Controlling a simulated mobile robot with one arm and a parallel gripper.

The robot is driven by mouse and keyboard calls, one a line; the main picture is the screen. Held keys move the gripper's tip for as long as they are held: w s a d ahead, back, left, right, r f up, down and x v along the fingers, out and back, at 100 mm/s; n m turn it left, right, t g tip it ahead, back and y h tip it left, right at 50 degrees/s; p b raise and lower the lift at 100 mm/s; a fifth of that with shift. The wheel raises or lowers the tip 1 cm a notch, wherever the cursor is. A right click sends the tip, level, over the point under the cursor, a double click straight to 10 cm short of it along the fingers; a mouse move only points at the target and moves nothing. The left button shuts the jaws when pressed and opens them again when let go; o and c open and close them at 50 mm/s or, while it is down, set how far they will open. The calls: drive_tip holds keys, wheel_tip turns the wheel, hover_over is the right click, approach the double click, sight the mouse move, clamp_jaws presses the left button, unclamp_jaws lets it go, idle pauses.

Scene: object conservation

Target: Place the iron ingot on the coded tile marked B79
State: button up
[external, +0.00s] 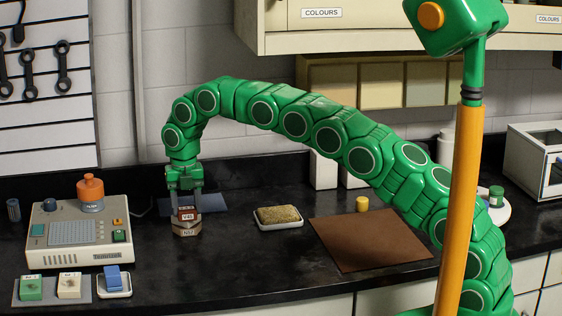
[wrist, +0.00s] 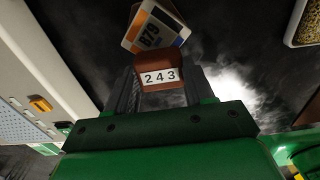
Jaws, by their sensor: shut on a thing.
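My gripper (external: 186,196) points straight down at the left of the counter. It is shut on a rust-brown block with a white label, which I take for the iron ingot (external: 187,213). In the wrist view the ingot (wrist: 162,62) sits between the dark fingers, and its label reads 243. The coded tile marked B79 (wrist: 150,33), with orange, white and blue parts, shows just beyond the ingot, which partly hides it. In the external view a tan labelled block (external: 187,230) shows directly under the ingot; I cannot tell whether they touch.
A beige instrument (external: 75,240) stands close left of the gripper, with small blocks on trays (external: 68,286) in front. A blue-grey mat (external: 213,202) lies behind. A dish of grainy material (external: 278,217) and a brown mat (external: 370,240) are to the right.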

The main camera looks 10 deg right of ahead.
sight(187, 208)
drive_tip(key=o, duration=1.4)
drive_tip(key=shift+f, duration=0.1)
drive_tip(key=shift+r, duration=6.2)
